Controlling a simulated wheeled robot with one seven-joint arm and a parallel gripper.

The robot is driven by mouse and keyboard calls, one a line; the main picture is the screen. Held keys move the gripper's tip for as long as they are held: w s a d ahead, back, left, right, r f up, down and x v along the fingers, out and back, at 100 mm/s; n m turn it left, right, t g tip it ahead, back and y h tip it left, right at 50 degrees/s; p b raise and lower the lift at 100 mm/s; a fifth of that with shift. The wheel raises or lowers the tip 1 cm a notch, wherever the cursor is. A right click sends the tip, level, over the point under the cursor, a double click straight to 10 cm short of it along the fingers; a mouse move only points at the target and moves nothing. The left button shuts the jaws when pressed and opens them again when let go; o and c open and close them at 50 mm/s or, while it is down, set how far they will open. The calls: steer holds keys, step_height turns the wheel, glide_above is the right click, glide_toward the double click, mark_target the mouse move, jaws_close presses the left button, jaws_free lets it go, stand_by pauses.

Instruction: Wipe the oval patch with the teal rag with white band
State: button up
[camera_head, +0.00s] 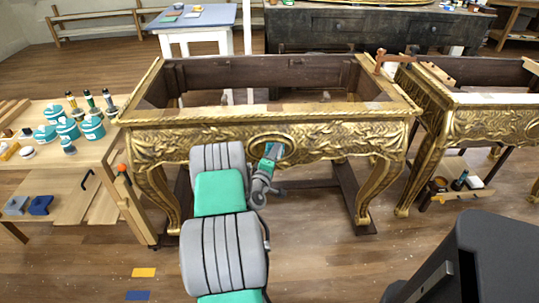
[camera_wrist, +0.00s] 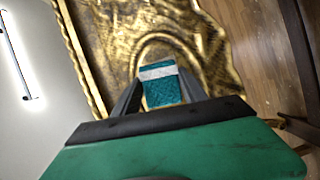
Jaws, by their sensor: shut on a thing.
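The oval patch (camera_head: 288,150) is set in the middle of the carved front of the gilt console (camera_head: 330,112). My gripper (camera_head: 268,160) is at the left part of the oval, shut on the teal rag with white band (camera_wrist: 161,84). In the wrist view the rag sits between the two fingers, in front of the raised oval rim (camera_wrist: 165,43). The rag covers part of the oval. I cannot tell whether the rag touches the surface.
A wooden bench (camera_head: 95,160) with teal jars (camera_head: 92,127) and brushes stands at the left. A second gilt console (camera_head: 490,125) stands close at the right. A dark cabinet (camera_head: 365,32) is behind. The floor in front is mostly clear.

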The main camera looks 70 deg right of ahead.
mark_target(265, 151)
steer(key=shift+s+d+f, duration=0.1)
steer(key=shift+s+d, duration=0.5)
steer(key=shift+s, duration=0.3)
steer(key=shift+w+a+b, duration=0.55)
steer(key=shift+w+b, duration=0.05)
steer(key=shift+w, duration=0.35)
steer(key=shift+w+a+b, duration=0.5)
steer(key=shift+w+b, duration=0.15)
steer(key=shift+w, duration=0.35)
steer(key=shift+w+a+b, duration=0.55)
steer(key=shift+w+b, duration=0.05)
steer(key=shift+w, duration=0.35)
steer(key=shift+w+a, duration=0.35)
steer(key=shift+w, duration=0.2)
steer(key=shift+s+a, duration=0.1)
steer(key=shift+s+a+b, duration=0.15)
steer(key=shift+s+a, duration=0.3)
steer(key=shift+a, duration=0.4)
steer(key=shift+s+a+b, duration=0.15)
steer(key=shift+s+a, duration=0.25)
steer(key=shift+a, duration=0.5)
steer(key=shift+s+a+b, duration=0.15)
steer(key=shift+s+a, duration=0.3)
steer(key=shift+a, duration=0.4)
